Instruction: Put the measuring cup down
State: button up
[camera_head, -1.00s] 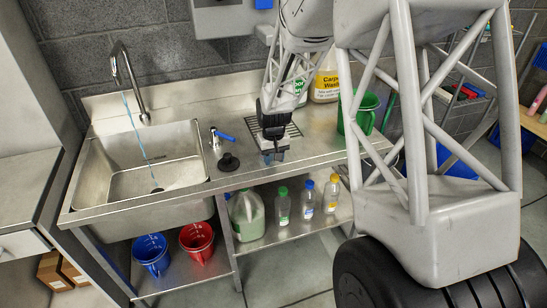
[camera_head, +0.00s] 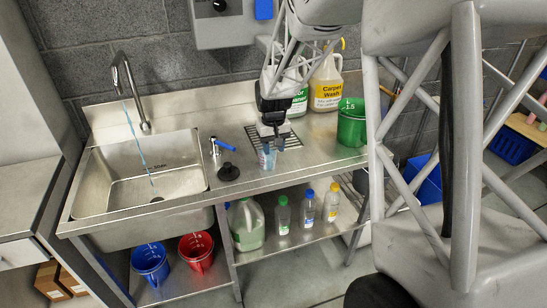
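A small translucent bluish cup (camera_head: 267,159), which looks like the measuring cup, is at the steel counter, near its front edge and in front of the drain grate. My gripper (camera_head: 273,147) points down right over it. The dark fingers are at the cup's upper part and partly hide it. One finger overlaps the cup and the other is at its right side. At this size I cannot tell whether the fingers grip the cup, or whether its base touches the counter (camera_head: 225,190).
A black plunger-like piece (camera_head: 228,171) and a blue-handled tap (camera_head: 222,147) stand left of the gripper, beside the sink (camera_head: 150,175). A green bucket (camera_head: 352,122) and a Carpet Wash jug (camera_head: 326,82) stand right and behind. Bottles (camera_head: 283,214) are on the shelf below.

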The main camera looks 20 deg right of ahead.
jog(key=shift+r, duration=1.9)
jog(key=s+a+r+t, duration=0.1)
jog(key=s+a+r, duration=0.1)
jog(key=s+r, duration=0.5)
jog(key=s+a+r, duration=0.2)
jog(key=s+r, duration=0.1)
jog(key=s, duration=0.8)
jog(key=s+a+r+t, duration=0.1)
jog(key=s+a, duration=0.1)
jog(key=s, duration=1.6)
jog(key=shift+s+a+t, duration=0.3)
jog(key=shift+s+t, duration=0.05)
jog(key=shift+t, duration=0.05)
jog(key=shift+o, duration=0.3)
jog(key=shift+w+r, duration=0.15)
